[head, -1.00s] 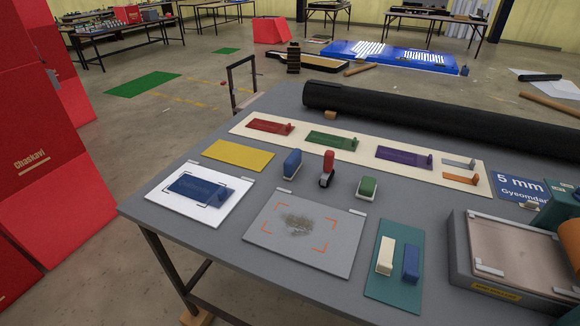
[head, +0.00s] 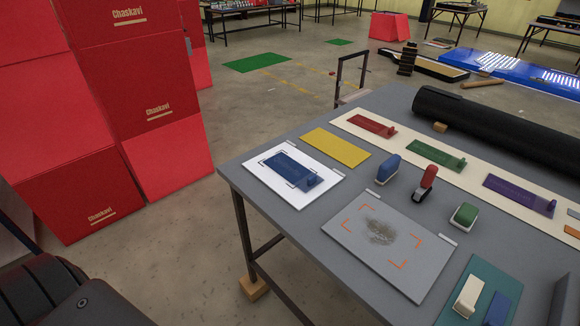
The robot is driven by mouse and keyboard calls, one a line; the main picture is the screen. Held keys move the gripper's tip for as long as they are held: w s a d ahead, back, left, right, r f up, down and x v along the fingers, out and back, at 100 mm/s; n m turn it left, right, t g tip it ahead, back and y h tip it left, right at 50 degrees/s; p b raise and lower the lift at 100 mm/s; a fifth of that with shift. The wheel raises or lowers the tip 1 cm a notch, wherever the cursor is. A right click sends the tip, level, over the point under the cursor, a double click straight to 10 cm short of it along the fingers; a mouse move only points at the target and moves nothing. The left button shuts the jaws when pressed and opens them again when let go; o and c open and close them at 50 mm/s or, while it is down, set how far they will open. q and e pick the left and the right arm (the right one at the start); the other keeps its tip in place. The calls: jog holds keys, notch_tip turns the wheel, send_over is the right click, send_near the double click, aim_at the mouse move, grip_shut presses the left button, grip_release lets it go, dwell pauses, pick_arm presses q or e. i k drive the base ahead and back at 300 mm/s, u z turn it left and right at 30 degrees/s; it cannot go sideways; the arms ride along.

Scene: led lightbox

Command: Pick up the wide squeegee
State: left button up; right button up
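No tool is clearly labelled as the wide squeegee, so I cannot tell which one it is. Flat plates with a raised end lie on a cream strip: red (head: 371,125), green (head: 436,155) and purple (head: 519,194). A similar blue plate (head: 290,167) lies on a white sheet (head: 263,178) at the table's left. Upright blocks stand mid-table: blue (head: 388,168), red-handled (head: 426,182) and green (head: 465,215). A cream block (head: 468,296) and a blue block (head: 497,308) lie on a teal mat (head: 510,285). Neither gripper is in view.
The grey table (head: 327,208) fills the right; its left edge borders open floor. A grey plate with orange corner marks (head: 345,237) and a yellow sheet (head: 335,149) lie on it. A black roll (head: 500,125) lies at the back. Red boxes (head: 150,110) are stacked left.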

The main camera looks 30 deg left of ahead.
aim_at(389, 169)
jog(key=z, duration=2.4)
jog(key=k, duration=0.55)
jog(key=u, duration=1.1)
